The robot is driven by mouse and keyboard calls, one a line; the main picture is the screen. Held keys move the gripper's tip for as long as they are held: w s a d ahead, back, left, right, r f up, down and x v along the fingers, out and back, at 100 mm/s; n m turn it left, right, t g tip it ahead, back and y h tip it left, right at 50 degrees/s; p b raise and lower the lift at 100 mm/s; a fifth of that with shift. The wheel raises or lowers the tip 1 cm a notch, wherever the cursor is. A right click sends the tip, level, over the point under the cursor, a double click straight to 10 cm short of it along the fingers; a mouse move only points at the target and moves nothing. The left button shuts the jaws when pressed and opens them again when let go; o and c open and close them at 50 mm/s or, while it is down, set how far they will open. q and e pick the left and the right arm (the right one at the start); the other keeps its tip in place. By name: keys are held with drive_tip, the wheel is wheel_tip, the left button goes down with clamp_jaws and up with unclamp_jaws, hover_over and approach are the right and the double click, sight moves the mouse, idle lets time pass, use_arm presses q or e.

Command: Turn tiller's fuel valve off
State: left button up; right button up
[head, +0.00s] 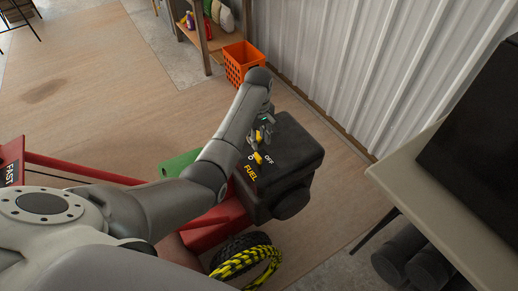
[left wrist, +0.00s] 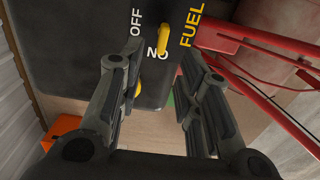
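The tiller's black engine housing (head: 292,150) carries a yellow "FUEL" label and white "OFF" lettering. A small yellow fuel lever (head: 257,158) sits by the label; in the left wrist view the lever (left wrist: 178,42) lies between the "ON" lettering and the "FUEL" label. Another yellow piece (left wrist: 138,82) shows partly behind a finger. My left gripper (head: 265,131) is over the housing, fingers pointing at the panel. In the left wrist view the gripper (left wrist: 161,53) is open, with nothing held between its fingers. Contact with the lever cannot be told. My right gripper is not in view.
The tiller's red frame (head: 85,168) runs left. A black-and-yellow cord (head: 245,261) lies by its wheel. A workbench (head: 440,190) stands close on the right, a corrugated wall (head: 345,60) behind. An orange crate (head: 242,62) sits at the back. The left floor is mostly clear.

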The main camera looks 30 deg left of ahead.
sight(259, 156)
use_arm(q)
drive_tip(key=f, duration=0.4)
drive_tip(key=s+f, duration=0.1)
drive_tip(key=f, duration=0.1)
drive_tip(key=shift+d, duration=0.2)
drive_tip(key=shift+w+a+f, duration=0.1)
drive_tip(key=shift+w+f, duration=0.1)
drive_tip(key=shift+f, duration=0.95)
drive_tip(key=shift+f+b, duration=0.35)
drive_tip(key=shift+f, duration=0.35)
drive_tip(key=shift+c, duration=0.9)
drive_tip(key=c, duration=0.5)
clamp_jaws()
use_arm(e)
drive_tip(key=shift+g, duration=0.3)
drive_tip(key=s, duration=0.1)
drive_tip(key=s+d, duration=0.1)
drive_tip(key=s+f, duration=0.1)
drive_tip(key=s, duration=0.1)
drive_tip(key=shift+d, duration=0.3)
